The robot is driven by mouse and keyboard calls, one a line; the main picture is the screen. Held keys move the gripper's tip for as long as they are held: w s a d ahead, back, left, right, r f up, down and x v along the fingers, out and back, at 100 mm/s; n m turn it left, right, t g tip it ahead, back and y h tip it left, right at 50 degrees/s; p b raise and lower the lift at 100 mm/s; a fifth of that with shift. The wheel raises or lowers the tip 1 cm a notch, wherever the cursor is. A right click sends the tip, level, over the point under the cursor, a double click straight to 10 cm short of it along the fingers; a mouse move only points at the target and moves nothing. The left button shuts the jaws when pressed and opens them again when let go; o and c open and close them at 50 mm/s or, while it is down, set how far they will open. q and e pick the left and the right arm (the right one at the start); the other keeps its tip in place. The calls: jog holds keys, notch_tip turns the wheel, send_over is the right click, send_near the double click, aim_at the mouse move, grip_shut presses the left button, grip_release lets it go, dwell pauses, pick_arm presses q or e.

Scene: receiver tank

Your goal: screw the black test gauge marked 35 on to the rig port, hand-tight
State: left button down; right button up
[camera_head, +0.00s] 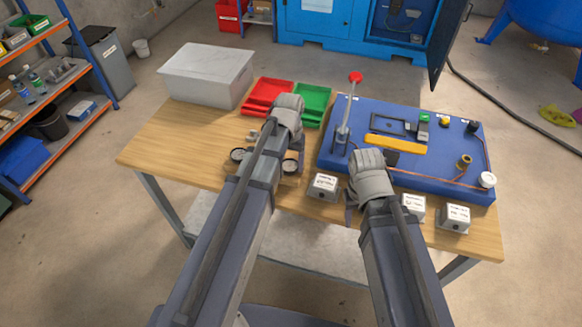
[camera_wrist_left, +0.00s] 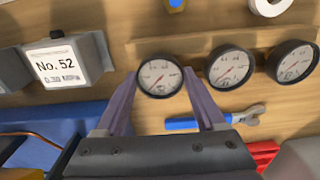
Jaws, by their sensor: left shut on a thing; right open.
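My left gripper (camera_wrist_left: 160,82) is shut on a round, black-rimmed gauge (camera_wrist_left: 160,77) with a white dial and red needle, at a wooden rack (camera_wrist_left: 190,46). Two similar gauges (camera_wrist_left: 230,67) (camera_wrist_left: 293,62) stand beside it in the left wrist view. Their dial markings are too small to read, so I cannot tell which is marked 35. On the blue rig board (camera_head: 330,155), a brass fitting (camera_head: 464,160) looks like the port. My right gripper (camera_head: 352,205) is open over the board's front edge, its fingers mostly hidden.
White labelled blocks stand along the table's front, one marked No. 52 (camera_wrist_left: 60,65). A blue-handled tool (camera_wrist_left: 190,123) lies near the rack. Red (camera_head: 266,92) and green (camera_head: 314,98) trays and a grey box (camera_head: 207,75) stand behind. A red-knobbed lever (camera_head: 355,78) rises from the board.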

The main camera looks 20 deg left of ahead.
aim_at(290, 165)
pick_arm(q)
notch_tip(290, 165, up, 6)
jog(key=p, duration=0.5)
jog(key=shift+f, duration=0.15)
jog(key=shift+d, duration=0.1)
